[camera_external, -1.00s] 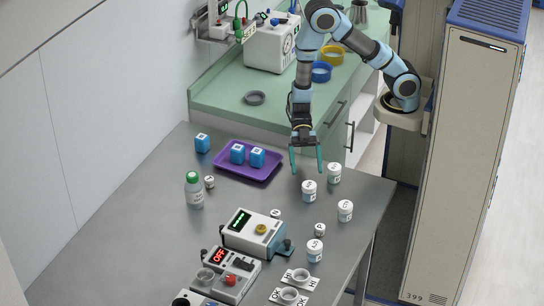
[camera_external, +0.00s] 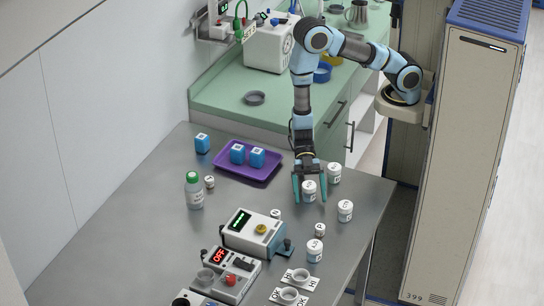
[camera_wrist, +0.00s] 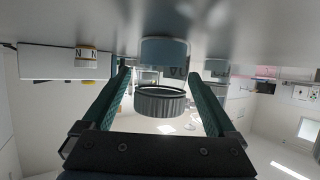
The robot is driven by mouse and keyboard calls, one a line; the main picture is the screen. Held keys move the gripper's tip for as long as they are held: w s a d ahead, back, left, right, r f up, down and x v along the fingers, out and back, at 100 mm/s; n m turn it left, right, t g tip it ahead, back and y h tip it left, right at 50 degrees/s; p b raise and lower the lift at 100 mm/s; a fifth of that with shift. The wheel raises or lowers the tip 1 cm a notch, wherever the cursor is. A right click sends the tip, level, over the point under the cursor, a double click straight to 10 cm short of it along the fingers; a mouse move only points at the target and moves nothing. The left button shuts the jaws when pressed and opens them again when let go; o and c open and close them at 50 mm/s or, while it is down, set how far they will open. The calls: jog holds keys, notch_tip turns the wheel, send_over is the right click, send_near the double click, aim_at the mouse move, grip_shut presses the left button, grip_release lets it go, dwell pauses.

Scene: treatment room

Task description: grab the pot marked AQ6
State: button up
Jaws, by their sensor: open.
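Several white lidded pots stand on the grey steel table. My gripper (camera_external: 310,189) points down with its teal fingers open around one pot (camera_external: 309,191). In the wrist view my gripper (camera_wrist: 162,100) has a ridged lid (camera_wrist: 160,104) between its fingers, with a gap on both sides. A second pot (camera_external: 334,173) stands just behind right, a third (camera_external: 345,211) to the front right. Another pot (camera_external: 315,250) stands nearer the front. Their markings are too small to read, so I cannot tell which is AQ6.
Small jars stand at the right (camera_external: 320,230) and left (camera_external: 209,182). A purple tray (camera_external: 232,173) with two blue cubes lies left of my gripper. A white-capped device (camera_external: 252,234), a control box (camera_external: 226,275) and a green-capped bottle (camera_external: 194,192) stand farther forward or left.

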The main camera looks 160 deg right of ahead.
jog(key=c, duration=1.5)
jog(key=shift+o, duration=0.2)
